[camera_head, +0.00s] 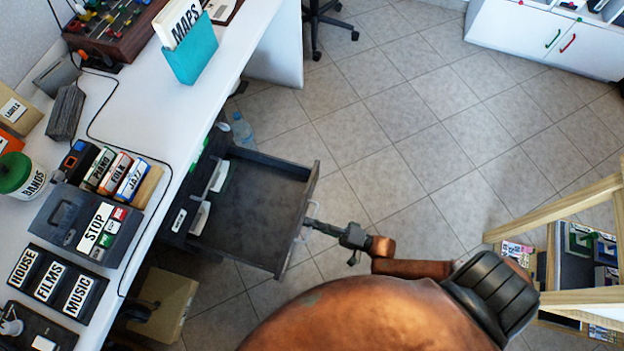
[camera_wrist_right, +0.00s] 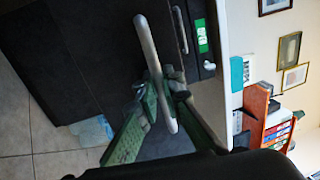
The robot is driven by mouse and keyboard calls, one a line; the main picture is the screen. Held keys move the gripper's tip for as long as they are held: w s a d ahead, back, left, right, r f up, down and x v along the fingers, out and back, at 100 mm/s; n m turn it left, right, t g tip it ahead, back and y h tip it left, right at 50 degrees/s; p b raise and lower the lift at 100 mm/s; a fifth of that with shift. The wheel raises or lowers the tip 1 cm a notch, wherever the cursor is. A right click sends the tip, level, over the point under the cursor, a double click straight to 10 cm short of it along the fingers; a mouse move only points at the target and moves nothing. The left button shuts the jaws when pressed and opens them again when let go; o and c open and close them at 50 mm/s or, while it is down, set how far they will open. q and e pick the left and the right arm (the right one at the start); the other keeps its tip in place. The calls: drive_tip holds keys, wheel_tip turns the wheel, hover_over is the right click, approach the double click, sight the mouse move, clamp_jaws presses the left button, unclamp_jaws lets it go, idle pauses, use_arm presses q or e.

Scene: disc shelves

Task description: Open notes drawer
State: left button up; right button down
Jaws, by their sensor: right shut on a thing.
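A dark grey drawer (camera_head: 254,205) stands pulled well out from under the white desk in the head view. Its inside is mostly bare, with a few pale items at the back. My right gripper (camera_head: 310,223) is at its front panel, shut on the silver bar handle (camera_head: 302,238). In the wrist view the handle (camera_wrist_right: 148,52) runs between the green-padded fingers of the right gripper (camera_wrist_right: 163,95). The drawer front's label is not readable, so I cannot confirm it is the notes drawer. My left gripper is not in view.
The white desk (camera_head: 140,110) holds labelled boxes, a cassette-like row and a teal MAPS holder (camera_head: 191,58). A wooden-framed shelf (camera_head: 560,215) is at the right. Tiled floor between is clear.

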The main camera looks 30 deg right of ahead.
drive_tip(key=c, duration=2.1)
unclamp_jaws()
drive_tip(key=v, duration=1.2)
drive_tip(key=shift+d, duration=0.1)
